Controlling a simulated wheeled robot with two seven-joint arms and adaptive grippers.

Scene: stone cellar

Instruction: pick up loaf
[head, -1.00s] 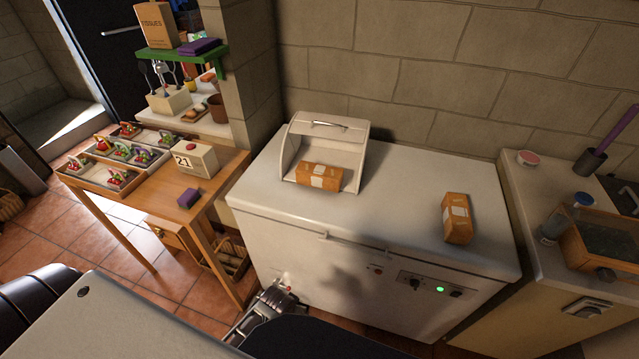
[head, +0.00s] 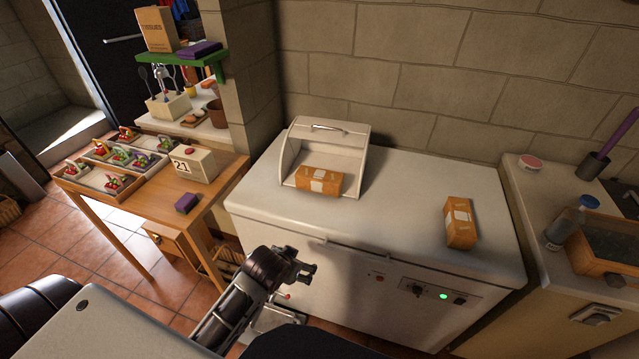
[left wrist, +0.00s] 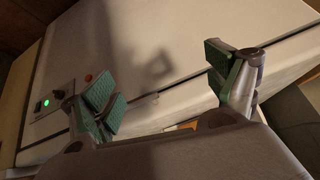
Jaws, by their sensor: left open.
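One loaf, an orange-brown wrapped block with a pale label (head: 319,181), lies at the mouth of an open white bread bin (head: 346,138) on the white chest freezer (head: 400,200). A second, similar loaf (head: 459,223) lies on the freezer top at the right. My left gripper (head: 308,270) is in front of the freezer's front face, near its top edge and apart from both loaves. In the left wrist view its green-padded fingers (left wrist: 168,88) are spread with nothing between them; the freezer front is beyond. My right gripper is not in view.
The freezer top between the loaves is clear.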

